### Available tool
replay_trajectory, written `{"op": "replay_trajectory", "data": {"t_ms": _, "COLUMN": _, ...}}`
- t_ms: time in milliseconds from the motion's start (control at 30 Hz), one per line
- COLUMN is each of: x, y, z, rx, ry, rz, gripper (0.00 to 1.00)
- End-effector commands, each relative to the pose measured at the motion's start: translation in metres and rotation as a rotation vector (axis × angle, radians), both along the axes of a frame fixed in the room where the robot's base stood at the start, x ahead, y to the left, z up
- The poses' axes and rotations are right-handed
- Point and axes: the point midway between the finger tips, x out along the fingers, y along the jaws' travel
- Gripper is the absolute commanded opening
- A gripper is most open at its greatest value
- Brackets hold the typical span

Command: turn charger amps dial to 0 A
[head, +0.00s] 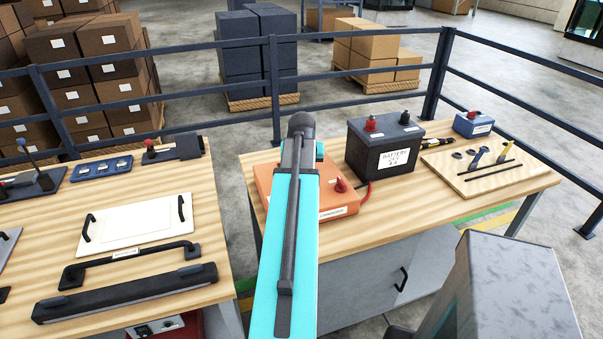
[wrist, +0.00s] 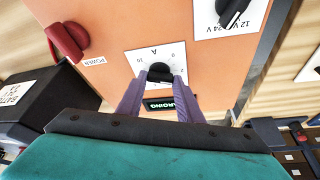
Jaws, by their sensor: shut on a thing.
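The orange charger (wrist: 110,35) fills most of the wrist view. Its amps dial (wrist: 160,70) is a black knob on a white plate marked "A" with small numbers around it. My gripper (wrist: 160,78) has its two purple fingers shut on the knob, one on each side. I cannot tell which number the knob points to. A black display (wrist: 160,104) reading "CHARGING" shows between the fingers. A red POWER knob (wrist: 66,41) and a black 12 V/24 V selector (wrist: 234,13) are on the same face. In the head view my arm hides the dial and part of the charger (head: 340,198).
A black battery (head: 385,150) stands right of the charger, with a red cable nearby. A tool board (head: 475,172) and blue box (head: 473,125) lie further right. The left bench (head: 215,280) holds panels and handles. A dark railing (head: 190,92) runs behind.

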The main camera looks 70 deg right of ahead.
Motion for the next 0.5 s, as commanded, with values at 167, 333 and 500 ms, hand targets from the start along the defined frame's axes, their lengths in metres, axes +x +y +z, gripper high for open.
{"op": "replay_trajectory", "data": {"t_ms": 167, "x": -0.0044, "y": -0.0003, "z": -0.0011, "rx": 0.003, "ry": 0.005, "rz": 0.129, "gripper": 0.1}}
{"op": "replay_trajectory", "data": {"t_ms": 333, "x": -0.0051, "y": -0.001, "z": -0.0012, "rx": 0.003, "ry": 0.005, "rz": 0.258, "gripper": 0.1}}
{"op": "replay_trajectory", "data": {"t_ms": 500, "x": -0.006, "y": -0.0017, "z": -0.0012, "rx": 0.003, "ry": 0.004, "rz": 0.388, "gripper": 0.1}}
